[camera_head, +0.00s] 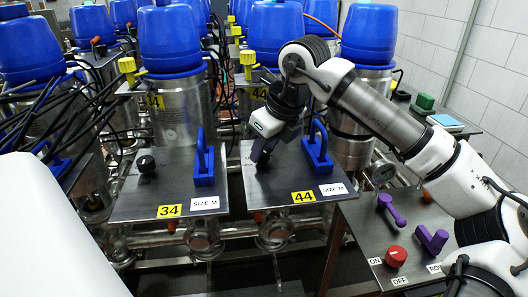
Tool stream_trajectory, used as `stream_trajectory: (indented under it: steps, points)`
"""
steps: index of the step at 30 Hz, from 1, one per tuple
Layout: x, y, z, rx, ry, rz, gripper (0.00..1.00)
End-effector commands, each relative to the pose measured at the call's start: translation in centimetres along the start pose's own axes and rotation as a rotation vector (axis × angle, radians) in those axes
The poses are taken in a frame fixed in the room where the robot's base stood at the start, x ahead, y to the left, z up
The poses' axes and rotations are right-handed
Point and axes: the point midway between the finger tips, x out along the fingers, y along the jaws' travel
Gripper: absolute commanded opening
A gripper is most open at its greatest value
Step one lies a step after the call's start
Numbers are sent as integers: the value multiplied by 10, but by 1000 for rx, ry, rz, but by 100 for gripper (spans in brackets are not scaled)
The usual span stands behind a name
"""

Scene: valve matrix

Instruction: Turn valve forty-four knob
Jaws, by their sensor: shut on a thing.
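The valve 44 panel (263,194) is a grey metal plate with a yellow "44" label (303,197) and a "SIZE M" label. My gripper (265,154) reaches down to the left part of this plate. It is shut on the dark knob (262,160) there, which is mostly hidden by the gripper. A blue handle (317,148) stands upright on the same plate, just right of my gripper and apart from its fingertips.
The panel 34 (132,198) to the left has a black knob (146,164) and a blue handle (204,165). Blue-capped metal tanks stand behind. At right, a side panel carries a red ON/OFF knob (396,256) and purple handles (391,208).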

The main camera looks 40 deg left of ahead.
Motion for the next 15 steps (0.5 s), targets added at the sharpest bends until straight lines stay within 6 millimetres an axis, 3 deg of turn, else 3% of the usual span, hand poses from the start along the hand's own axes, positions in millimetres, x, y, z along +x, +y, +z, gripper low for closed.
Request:
stream_trajectory:
  steps: [15]
  points:
    - [-1, -3, 1, -305, 0, 126, 9]
